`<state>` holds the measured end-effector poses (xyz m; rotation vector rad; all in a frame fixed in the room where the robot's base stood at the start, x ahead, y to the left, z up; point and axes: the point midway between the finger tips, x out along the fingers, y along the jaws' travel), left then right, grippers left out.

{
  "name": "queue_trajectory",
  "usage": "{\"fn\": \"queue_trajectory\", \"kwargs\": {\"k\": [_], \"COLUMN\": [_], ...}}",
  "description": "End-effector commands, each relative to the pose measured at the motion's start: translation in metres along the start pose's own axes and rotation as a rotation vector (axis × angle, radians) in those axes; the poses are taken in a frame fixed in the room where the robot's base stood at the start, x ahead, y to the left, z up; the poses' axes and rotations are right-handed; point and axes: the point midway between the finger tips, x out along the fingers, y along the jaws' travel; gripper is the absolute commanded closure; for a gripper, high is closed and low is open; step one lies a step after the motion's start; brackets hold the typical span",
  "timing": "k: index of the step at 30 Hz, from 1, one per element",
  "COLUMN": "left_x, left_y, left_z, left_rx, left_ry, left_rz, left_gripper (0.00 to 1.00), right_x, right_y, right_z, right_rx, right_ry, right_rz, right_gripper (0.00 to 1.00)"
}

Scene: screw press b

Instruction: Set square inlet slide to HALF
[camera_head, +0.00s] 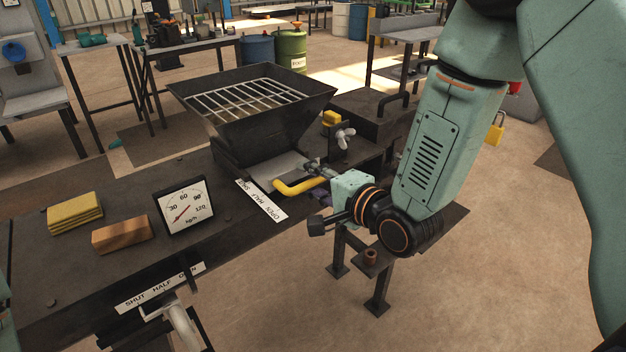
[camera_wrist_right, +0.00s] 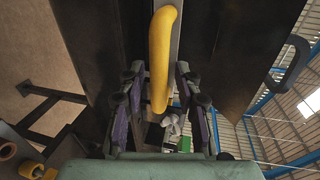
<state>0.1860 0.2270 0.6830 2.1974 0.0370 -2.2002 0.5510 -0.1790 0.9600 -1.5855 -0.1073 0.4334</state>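The square inlet slide (camera_head: 283,166) is a grey plate under the dark hopper. A white label (camera_head: 262,200) beside the slide reads OPEN, HALF, SHUT, with SHUT nearest the hopper; I cannot tell exactly which mark the slide is at. My right gripper (camera_head: 318,172) is at the handle's right end. In the right wrist view the yellow handle (camera_wrist_right: 160,50) runs between the two fingers of the gripper (camera_wrist_right: 160,70), with gaps on both sides. My left gripper is out of view.
The hopper (camera_head: 225,130) with its grate rises behind the slide. A wing nut bracket (camera_head: 343,138) stands close behind my right gripper. A gauge (camera_head: 184,205), a wooden block (camera_head: 122,233) and a yellow sponge-like block (camera_head: 75,213) sit on the bench. A second SHUT HALF OPEN label (camera_head: 160,288) is at front.

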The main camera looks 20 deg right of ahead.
Motion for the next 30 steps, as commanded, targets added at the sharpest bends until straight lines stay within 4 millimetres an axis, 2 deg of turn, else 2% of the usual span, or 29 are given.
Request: {"fn": "queue_trajectory", "kwargs": {"k": [11,22,30], "left_x": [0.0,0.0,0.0], "left_y": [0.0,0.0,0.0], "left_z": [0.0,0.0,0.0], "left_rx": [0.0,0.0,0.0], "left_ry": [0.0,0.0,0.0], "left_rz": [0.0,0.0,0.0], "left_gripper": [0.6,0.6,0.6], "right_x": [-0.006,-0.053,-0.072], "right_y": [0.001,0.001,0.001], "right_z": [0.001,0.001,0.001], "right_rx": [0.001,0.005,0.002], "right_ry": [-0.002,-0.001,0.0], "right_rz": [0.004,0.001,0.003], "right_gripper": [0.64,0.64,0.64]}}
